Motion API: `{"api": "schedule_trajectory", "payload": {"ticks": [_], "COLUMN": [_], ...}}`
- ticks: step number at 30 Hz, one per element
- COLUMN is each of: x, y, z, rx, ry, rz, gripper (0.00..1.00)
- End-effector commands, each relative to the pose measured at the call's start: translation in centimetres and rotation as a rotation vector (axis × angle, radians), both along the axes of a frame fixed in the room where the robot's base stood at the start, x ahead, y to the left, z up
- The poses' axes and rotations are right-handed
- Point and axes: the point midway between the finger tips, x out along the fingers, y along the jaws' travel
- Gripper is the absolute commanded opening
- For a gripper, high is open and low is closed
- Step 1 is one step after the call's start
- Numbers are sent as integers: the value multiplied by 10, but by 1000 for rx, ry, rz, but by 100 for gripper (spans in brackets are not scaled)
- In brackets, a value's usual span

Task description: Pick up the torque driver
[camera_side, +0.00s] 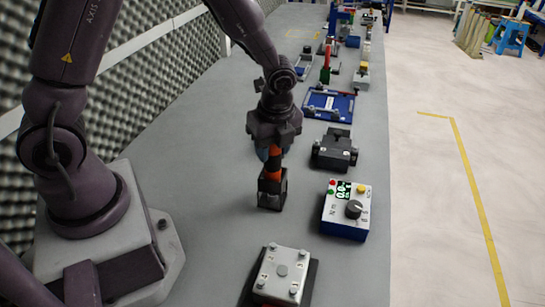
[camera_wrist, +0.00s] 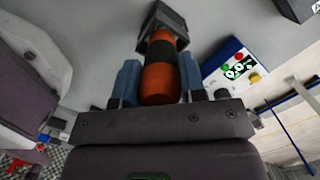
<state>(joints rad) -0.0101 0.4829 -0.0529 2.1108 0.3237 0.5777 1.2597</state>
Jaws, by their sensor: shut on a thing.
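The torque driver (camera_side: 272,178) has an orange and black grip and a dark block-shaped end. In the side view it hangs below my gripper (camera_side: 270,148) with its dark block lowest, close to the grey bench top. Whether the block touches the bench is hard to tell. In the wrist view the blue fingers of my gripper (camera_wrist: 160,84) sit on both sides of the orange part of the torque driver (camera_wrist: 158,82). My gripper is shut on it. The dark block points away from the wrist camera.
A blue and white meter box (camera_side: 345,209) with a knob stands right of the torque driver. A white-topped plate fixture (camera_side: 282,272) lies nearer the camera. A black clamp (camera_side: 335,150) and a blue tray (camera_side: 329,104) stand behind. Bench (camera_side: 215,215) left of the driver is clear.

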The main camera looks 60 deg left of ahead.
Motion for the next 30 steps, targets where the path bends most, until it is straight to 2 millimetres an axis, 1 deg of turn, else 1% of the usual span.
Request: {"api": "schedule_trajectory", "payload": {"ticks": [2, 5, 12, 18, 24, 30], "x": [1, 1, 2, 1, 1, 0], "y": [0, 0, 0, 0, 0, 0], "z": [3, 15, 63, 94, 112, 124], "rx": [0, 0, 0, 0, 0, 0], "ry": [-3, -6, -9, -5, -3, -3], "rz": [1, 2, 1, 1, 1, 1], "gripper": [11, 11, 11, 11, 11, 11]}}
